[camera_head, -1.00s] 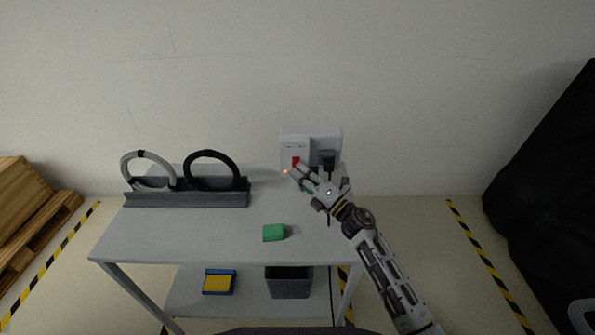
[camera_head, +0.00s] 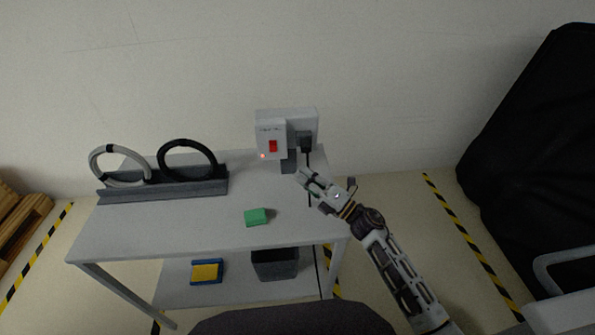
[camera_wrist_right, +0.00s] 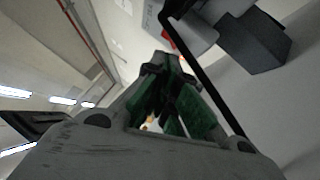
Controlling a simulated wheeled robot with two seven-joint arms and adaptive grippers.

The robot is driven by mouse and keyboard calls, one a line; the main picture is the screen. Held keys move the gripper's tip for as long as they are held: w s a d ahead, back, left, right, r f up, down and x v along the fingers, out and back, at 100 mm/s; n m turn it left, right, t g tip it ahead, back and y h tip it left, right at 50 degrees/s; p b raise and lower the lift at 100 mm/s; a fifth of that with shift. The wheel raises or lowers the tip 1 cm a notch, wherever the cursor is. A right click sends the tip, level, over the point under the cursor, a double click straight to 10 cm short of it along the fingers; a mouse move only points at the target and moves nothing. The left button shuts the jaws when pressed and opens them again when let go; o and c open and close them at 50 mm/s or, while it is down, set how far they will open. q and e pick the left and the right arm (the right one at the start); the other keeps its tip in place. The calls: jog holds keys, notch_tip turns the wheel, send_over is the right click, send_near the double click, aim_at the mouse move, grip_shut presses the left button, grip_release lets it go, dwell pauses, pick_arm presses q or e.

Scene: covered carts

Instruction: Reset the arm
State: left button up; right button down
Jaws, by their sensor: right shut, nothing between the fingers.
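My right arm reaches up from the lower right in the head view. Its gripper (camera_head: 303,178) is over the right end of the cart, just in front of and below the wall box with the red switch (camera_head: 272,146). The fingers are shut and hold nothing. In the right wrist view the dark green finger pads (camera_wrist_right: 172,100) come together near the middle, with the red switch (camera_wrist_right: 167,38) and a black cable beyond them. The gripper looks apart from the box. My left gripper is not in view.
The grey cart (camera_head: 130,232) carries a rack (camera_head: 165,190) with a grey and a black ring, and a green block (camera_head: 256,216). A blue-yellow box (camera_head: 207,271) and a dark bin (camera_head: 275,264) are on the lower shelf. A black-covered bulk (camera_head: 535,130) stands right.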

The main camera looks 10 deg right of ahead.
jog(key=shift+s+d+f, duration=0.1)
jog(key=shift+s+d, duration=0.1)
jog(key=shift+d, duration=0.05)
jog(key=shift+d+m, duration=0.1)
jog(key=shift+m, duration=0.2)
